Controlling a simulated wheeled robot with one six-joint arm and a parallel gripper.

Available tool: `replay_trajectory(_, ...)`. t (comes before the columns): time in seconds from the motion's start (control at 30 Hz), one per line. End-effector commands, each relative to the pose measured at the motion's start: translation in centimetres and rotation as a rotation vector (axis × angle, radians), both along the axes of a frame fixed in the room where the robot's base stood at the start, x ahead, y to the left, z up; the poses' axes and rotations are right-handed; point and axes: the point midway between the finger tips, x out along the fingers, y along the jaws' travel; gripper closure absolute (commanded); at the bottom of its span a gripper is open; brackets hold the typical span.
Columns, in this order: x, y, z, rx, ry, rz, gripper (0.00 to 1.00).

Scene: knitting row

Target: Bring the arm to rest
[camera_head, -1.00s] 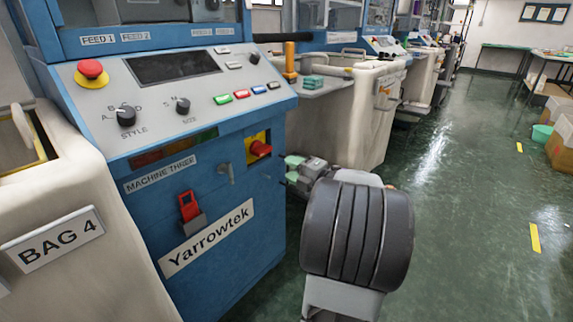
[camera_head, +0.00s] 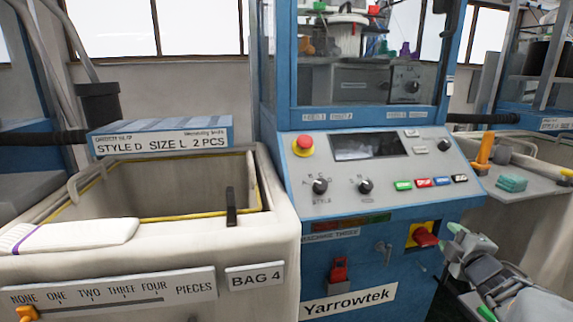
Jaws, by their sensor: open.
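My gripper (camera_head: 454,238) is at the right of the head view, with pale green tips pointing left and up. It is open and I see nothing held in it. Its tips are close to the red switch on a yellow plate (camera_head: 425,237) at the right side of the blue Yarrowtek machine (camera_head: 346,262); I cannot tell if they touch. My arm runs from the gripper down to the lower right edge of the picture, where it is cut off.
Left of the machine stands the Bag 4 bin (camera_head: 280,235), with a white sock-like piece (camera_head: 80,236) on its rim and a "STYLE D SIZE L 2 PCS" sign (camera_head: 160,138) behind. A side shelf with a teal block (camera_head: 511,184) and orange post (camera_head: 484,150) is at right.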

Motion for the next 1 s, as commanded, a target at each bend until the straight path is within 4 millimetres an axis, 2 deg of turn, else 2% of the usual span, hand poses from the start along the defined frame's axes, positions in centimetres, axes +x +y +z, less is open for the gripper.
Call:
replay_trajectory(0.03, 0.5, 1.3, 4.7, 0.062, 0.017, -0.051, 0.56)
replay_trajectory(0.17, 0.3, 3.7, 8.9, 0.274, 0.091, -0.217, 0.56)
replay_trajectory(0.3, -1.3, 7.5, 12.4, 0.52, 0.206, -0.374, 0.56)
replay_trajectory(0.5, -5.8, 14.3, 15.6, 0.844, 0.441, -0.561, 0.56)
replay_trajectory(0.7, -11.0, 20.5, 17.6, 1.055, 0.694, -0.686, 0.56)
replay_trajectory(0.83, -13.6, 23.1, 18.4, 1.122, 0.816, -0.736, 0.56)
replay_trajectory(1.0, -15.2, 24.4, 18.8, 1.154, 0.892, -0.766, 0.56)
